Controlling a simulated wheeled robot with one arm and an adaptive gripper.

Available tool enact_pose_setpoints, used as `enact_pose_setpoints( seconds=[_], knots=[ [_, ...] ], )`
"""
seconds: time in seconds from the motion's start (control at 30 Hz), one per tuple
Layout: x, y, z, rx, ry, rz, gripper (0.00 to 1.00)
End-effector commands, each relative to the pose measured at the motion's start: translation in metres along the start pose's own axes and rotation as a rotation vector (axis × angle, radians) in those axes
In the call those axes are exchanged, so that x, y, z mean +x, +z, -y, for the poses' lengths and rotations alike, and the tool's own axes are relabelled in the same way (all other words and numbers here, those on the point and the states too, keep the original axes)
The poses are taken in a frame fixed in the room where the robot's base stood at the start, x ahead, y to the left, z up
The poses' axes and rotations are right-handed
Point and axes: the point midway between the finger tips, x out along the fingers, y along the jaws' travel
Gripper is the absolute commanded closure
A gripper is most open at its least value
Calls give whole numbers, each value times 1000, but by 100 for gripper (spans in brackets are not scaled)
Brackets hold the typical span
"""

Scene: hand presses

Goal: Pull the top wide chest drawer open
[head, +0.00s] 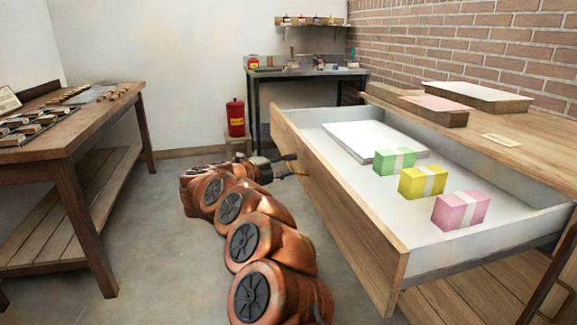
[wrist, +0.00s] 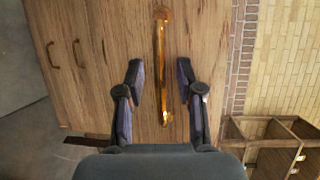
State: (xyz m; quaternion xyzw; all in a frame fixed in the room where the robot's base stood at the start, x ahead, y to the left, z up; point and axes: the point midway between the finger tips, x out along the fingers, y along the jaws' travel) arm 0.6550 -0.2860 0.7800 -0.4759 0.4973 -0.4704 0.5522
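The top wide drawer (head: 335,206) of the wooden chest stands far out in the head view. Its white inside holds a paper stack and banded green, yellow and pink bundles. Its brass bar handle (wrist: 160,65) runs lengthwise in the wrist view, and part of it shows in the head view (head: 298,172). My gripper (wrist: 160,78) is open, with one dark finger on each side of the handle and a visible gap on both sides. In the head view my gripper (head: 280,165) is at the drawer front, its fingers small and partly hard to make out.
A wooden workbench (head: 75,130) stands at the left. A dark table (head: 305,74) and a red canister (head: 235,118) are at the back wall. The chest top (head: 520,130) bears flat boxes.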

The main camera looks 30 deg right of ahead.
Motion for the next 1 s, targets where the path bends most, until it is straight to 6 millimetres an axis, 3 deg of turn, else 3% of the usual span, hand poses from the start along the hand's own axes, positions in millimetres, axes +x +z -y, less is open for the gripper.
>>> enact_pose_setpoints(
  seconds=[0.6,0.8,1.0],
  knots=[
    [-100,1,0,0,-1,4,63],
    [-115,0,0,0,-1,1,63],
    [-117,0,0,0,-1,1,63]
  ],
)
